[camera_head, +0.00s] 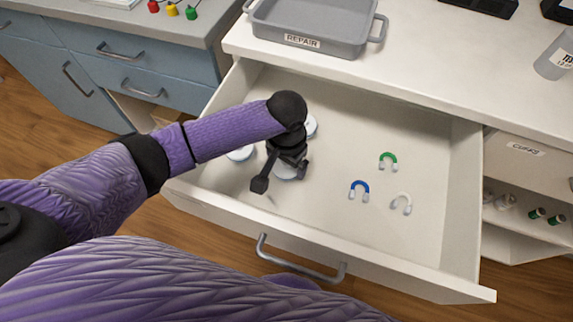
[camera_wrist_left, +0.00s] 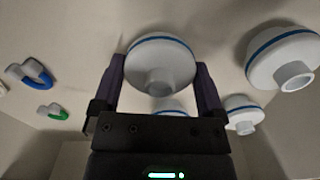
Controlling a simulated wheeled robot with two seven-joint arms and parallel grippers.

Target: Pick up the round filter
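Several round white filters with blue rims lie in the open drawer (camera_head: 340,220). One round filter (camera_wrist_left: 160,62) lies between the two fingers of my left gripper (camera_head: 281,177); in the head view it is partly hidden under the gripper. The left gripper also shows in the left wrist view (camera_wrist_left: 159,85), with a finger on each side of this filter. It looks open; I cannot tell whether the fingers touch the rim. Other filters lie to the left (camera_head: 240,153) and behind (camera_head: 311,126). My right gripper is not in view.
Green (camera_head: 388,160), blue (camera_head: 359,189) and white (camera_head: 401,204) U-shaped pieces lie in the drawer's right half. A grey tray labelled REPAIR (camera_head: 312,32) stands on the counter above. The drawer's front wall (camera_head: 330,245) and sides enclose the space. The drawer floor between is clear.

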